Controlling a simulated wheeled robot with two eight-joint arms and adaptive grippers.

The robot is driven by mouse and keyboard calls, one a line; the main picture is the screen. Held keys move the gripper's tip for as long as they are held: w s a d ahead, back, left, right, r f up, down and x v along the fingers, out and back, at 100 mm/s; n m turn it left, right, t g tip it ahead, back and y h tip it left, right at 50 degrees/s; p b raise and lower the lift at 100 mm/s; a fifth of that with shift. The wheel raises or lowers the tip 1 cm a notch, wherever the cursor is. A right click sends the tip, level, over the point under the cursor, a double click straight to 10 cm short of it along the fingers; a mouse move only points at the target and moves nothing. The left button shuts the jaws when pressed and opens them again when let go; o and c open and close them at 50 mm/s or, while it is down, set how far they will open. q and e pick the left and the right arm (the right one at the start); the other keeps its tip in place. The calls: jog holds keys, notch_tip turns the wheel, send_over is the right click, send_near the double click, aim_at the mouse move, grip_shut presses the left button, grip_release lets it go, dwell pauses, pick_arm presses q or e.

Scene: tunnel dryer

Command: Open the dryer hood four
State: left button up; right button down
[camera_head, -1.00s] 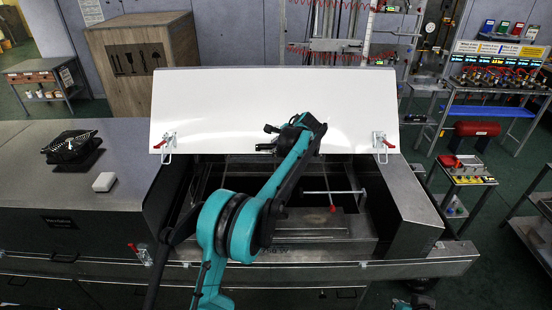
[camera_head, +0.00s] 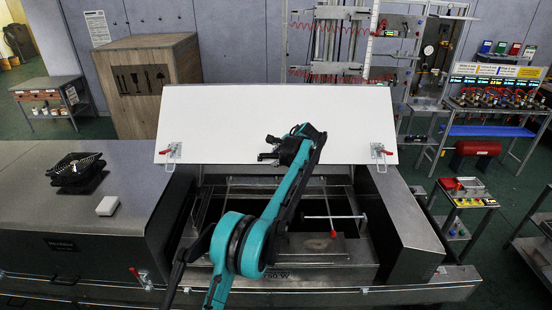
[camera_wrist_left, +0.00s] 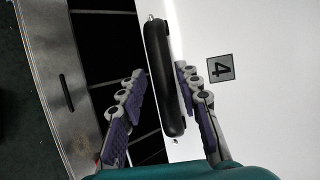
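Dryer hood four (camera_head: 235,125) is a white panel standing raised and tilted back over the open dryer bay in the head view. In the left wrist view its white face bears a square label "4" (camera_wrist_left: 220,69). The hood's black bar handle (camera_wrist_left: 165,80) lies between the fingers of my left gripper (camera_wrist_left: 160,78). The fingers are spread, with a visible gap on the handle's left; contact on its right is unclear. In the head view my left gripper (camera_head: 270,150) is in front of the hood's lower middle. My right gripper is not in view.
Red-handled latches (camera_head: 173,153) (camera_head: 380,153) hang at the hood's lower corners. The open bay shows a metal frame and a red-tipped rod (camera_head: 333,218). A grey closed hood (camera_head: 110,215) adjoins on the left. A wooden crate (camera_head: 155,85) stands behind; a small tool cart (camera_head: 468,200) stands right.

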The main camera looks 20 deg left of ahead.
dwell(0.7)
pick_arm(q)
jog(key=shift+s+d+r, duration=0.15)
jog(key=shift+d+r, duration=0.1)
jog(key=shift+r, duration=0.05)
jog(key=v, duration=1.1)
jog(key=shift+r, duration=0.1)
